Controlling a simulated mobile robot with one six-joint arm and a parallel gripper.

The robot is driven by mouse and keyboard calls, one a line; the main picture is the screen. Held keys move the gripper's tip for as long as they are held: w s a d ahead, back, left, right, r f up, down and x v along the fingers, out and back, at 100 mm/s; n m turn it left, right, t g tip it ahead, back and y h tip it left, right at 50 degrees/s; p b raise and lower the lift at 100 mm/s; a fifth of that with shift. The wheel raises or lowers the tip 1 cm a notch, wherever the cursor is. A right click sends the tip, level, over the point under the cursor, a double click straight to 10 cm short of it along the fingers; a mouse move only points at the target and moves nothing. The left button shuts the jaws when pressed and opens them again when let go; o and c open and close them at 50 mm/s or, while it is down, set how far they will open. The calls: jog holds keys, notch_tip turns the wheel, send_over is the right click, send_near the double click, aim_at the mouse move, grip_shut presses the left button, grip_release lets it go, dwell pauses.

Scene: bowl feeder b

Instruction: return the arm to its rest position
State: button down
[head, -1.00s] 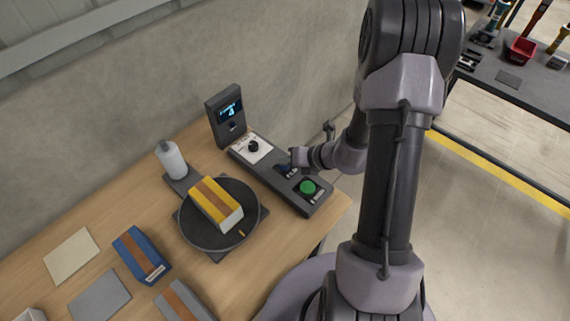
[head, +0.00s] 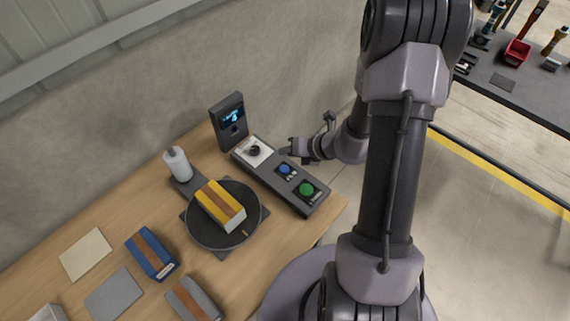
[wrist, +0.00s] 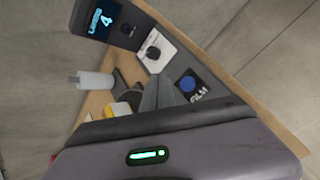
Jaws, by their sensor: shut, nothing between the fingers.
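My gripper (head: 285,151) is shut and empty, held just above the control panel (head: 267,173) between its knob and its blue button. In the wrist view the shut fingers (wrist: 157,93) point toward the panel, beside the blue button (wrist: 187,84) labelled FILM. The blue button (head: 285,169) and the green button (head: 307,189) both show uncovered in the head view. The black knob (head: 255,151) sits on a white plate. The display (wrist: 103,19) reads 4 in the wrist view. My arm stretches from the right over the panel's far side.
A yellow box with a brown band (head: 221,206) lies on the round black turntable (head: 202,235). A blue box (head: 151,254) and a grey box (head: 194,300) lie at the front left. A concrete wall rises behind the table.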

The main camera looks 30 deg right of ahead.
jog(key=s+a+r+n+g+y+b, duration=0.1)
jog(key=a+r+n+y+b, duration=0.1)
jog(key=a+r+n, duration=0.85)
jog(key=s+a+r+n+g+b, duration=0.2)
jog(key=s+a+r+n, duration=0.4)
jog(key=s+n, duration=0.45)
jog(key=s+d+r+n+h+b, duration=0.1)
jog(key=s+r+n+h, duration=0.1)
jog(key=s+n, duration=0.2)
jog(key=s+d+r+n+h, duration=0.1)
jog(key=s+n, duration=0.4)
jog(key=n, duration=0.5)
jog(key=shift+d+r+t+h+b, duration=0.35)
jog(key=shift+r+h, duration=0.1)
jog(key=shift+h, duration=0.25)
